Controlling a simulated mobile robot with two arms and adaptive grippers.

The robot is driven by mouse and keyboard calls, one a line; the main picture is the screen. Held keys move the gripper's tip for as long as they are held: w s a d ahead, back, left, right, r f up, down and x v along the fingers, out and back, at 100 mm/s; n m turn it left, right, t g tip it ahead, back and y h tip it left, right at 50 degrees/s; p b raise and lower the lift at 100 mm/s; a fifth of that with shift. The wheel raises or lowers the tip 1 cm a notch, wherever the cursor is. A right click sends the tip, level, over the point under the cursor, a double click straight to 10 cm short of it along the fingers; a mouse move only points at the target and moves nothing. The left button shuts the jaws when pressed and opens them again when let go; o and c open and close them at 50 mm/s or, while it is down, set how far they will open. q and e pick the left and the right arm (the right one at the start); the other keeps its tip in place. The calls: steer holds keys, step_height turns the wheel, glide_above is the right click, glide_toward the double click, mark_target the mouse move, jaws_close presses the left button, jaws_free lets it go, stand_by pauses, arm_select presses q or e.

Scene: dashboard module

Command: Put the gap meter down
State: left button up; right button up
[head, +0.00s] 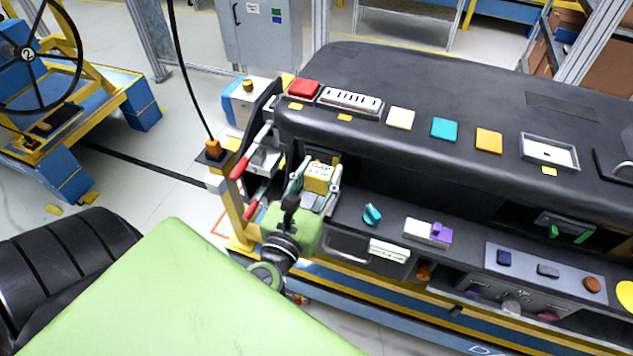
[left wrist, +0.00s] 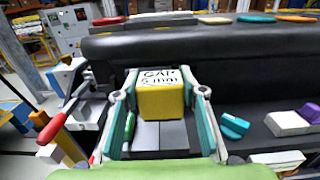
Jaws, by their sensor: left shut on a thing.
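The gap meter (head: 319,177) is a small yellow block with a white label on top. In the left wrist view the gap meter (left wrist: 161,100) reads "GAP 5 mm" and sits between the two fingers. My left gripper (head: 316,184) is shut on it at the left end of the dashboard's lower ledge (head: 350,213). Grey panels (left wrist: 160,135) show beneath the block in the wrist view. I cannot tell whether the block touches a surface. My right gripper is not in view.
The black dashboard (head: 460,95) rises behind the ledge. Red-handled levers (head: 254,152) stand close left of the gripper. A teal knob (head: 372,214) and a white-and-purple switch (head: 429,232) sit to the right on the ledge.

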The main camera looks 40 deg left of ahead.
mark_target(313, 192)
arm_select(q)
steer(key=shift+w+a+f, duration=0.1)
steer(key=shift+f, duration=0.1)
steer(key=shift+w+a+f, duration=0.1)
steer(key=shift+f, duration=0.05)
steer(key=f+b, duration=0.3)
steer(key=shift+w+a, duration=0.1)
steer(key=shift+a, duration=0.2)
steer(key=shift+f+b, duration=0.4)
steer(key=shift+b, duration=0.15)
steer(key=shift+r, duration=0.1)
steer(key=shift+f, duration=0.2)
steer(key=o, duration=1.2)
